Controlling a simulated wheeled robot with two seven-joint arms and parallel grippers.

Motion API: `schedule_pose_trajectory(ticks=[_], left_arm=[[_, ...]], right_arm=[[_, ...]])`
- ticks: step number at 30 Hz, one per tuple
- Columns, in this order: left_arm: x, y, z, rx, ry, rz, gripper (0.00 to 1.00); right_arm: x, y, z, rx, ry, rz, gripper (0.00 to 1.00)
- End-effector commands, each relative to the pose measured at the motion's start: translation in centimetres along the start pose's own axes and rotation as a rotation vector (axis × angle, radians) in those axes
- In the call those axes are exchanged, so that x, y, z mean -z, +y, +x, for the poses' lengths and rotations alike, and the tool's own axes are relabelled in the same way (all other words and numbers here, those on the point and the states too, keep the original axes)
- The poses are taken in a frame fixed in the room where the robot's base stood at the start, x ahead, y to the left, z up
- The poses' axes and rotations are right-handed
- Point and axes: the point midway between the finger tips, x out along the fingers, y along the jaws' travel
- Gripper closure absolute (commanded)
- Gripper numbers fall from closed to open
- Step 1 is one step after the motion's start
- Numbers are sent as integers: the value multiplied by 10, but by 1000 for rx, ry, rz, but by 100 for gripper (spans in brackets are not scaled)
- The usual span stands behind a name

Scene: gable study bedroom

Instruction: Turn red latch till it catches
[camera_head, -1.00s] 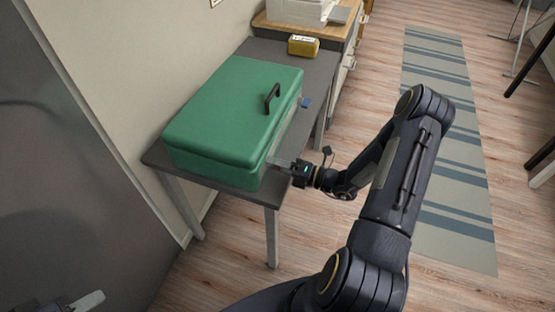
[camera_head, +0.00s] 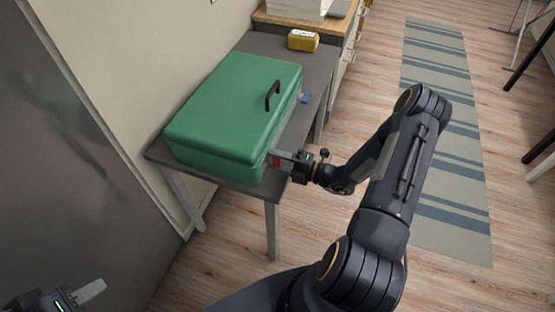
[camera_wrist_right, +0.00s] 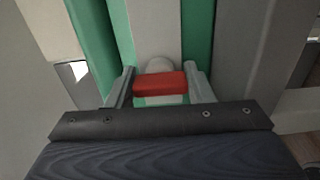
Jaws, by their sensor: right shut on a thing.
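The green case (camera_head: 235,115) with a dark handle on its lid stands shut on the grey table. The red latch (camera_head: 276,161) is on the case's front side, beside my right gripper (camera_head: 283,158). In the right wrist view the red latch (camera_wrist_right: 160,84) lies crosswise over a pale grey mount, between the two fingers of my right gripper (camera_wrist_right: 159,88). That gripper is shut on the latch. My left gripper (camera_head: 80,297) is at the bottom left corner, far from the case; its jaws are only partly in view.
The grey table (camera_head: 262,45) carries a yellow box (camera_head: 303,40) and a small blue item (camera_head: 304,98) near the case. A wooden-topped cabinet (camera_head: 290,24) stands behind. A striped rug (camera_head: 440,90) lies on open floor at the right.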

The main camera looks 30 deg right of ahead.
Motion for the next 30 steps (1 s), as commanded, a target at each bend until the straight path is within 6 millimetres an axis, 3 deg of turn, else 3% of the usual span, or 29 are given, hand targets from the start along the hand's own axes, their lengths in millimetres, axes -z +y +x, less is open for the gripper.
schedule_pose_trajectory(ticks=[6,7,12,22,30], left_arm=[[0,0,0,0,0,0,64],[0,0,0,0,0,0,64],[0,0,0,0,0,0,64],[0,0,1,0,0,0,64],[-3,-2,5,0,0,0,64]], right_arm=[[0,-1,-1,1,-3,5,75],[0,-1,-1,1,-3,5,51],[0,0,0,1,-2,4,31],[0,-1,-5,1,-2,2,31],[-1,-2,-48,3,-5,2,31]])
